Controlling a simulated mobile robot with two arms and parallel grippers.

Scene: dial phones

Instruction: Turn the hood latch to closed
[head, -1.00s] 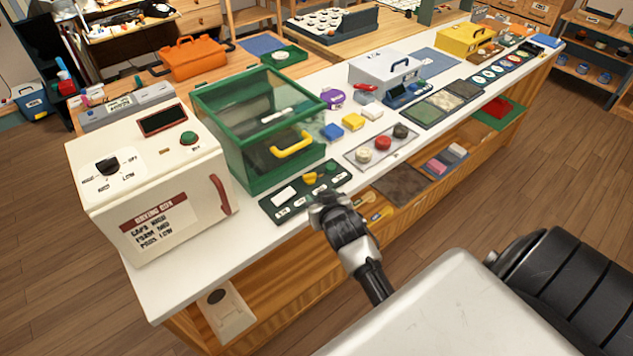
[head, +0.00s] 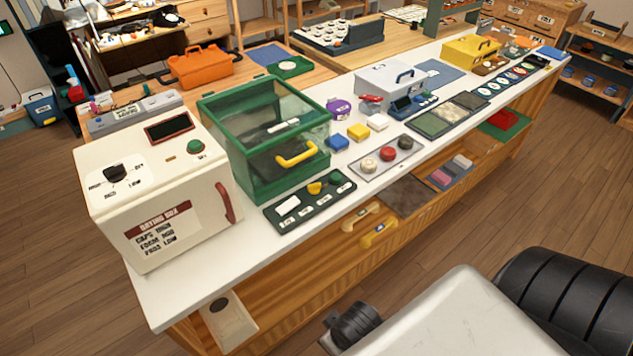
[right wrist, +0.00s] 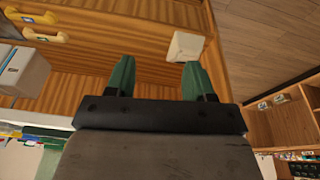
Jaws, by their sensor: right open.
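The panel's small labels are unreadable, so I cannot tell the latch's setting. My right gripper (right wrist: 157,78) shows green fingers spread apart with nothing between them, in front of the wooden counter side. My left gripper is not in view.
A cream drying box (head: 160,190) stands left of the hood. The counter's front left strip is clear.

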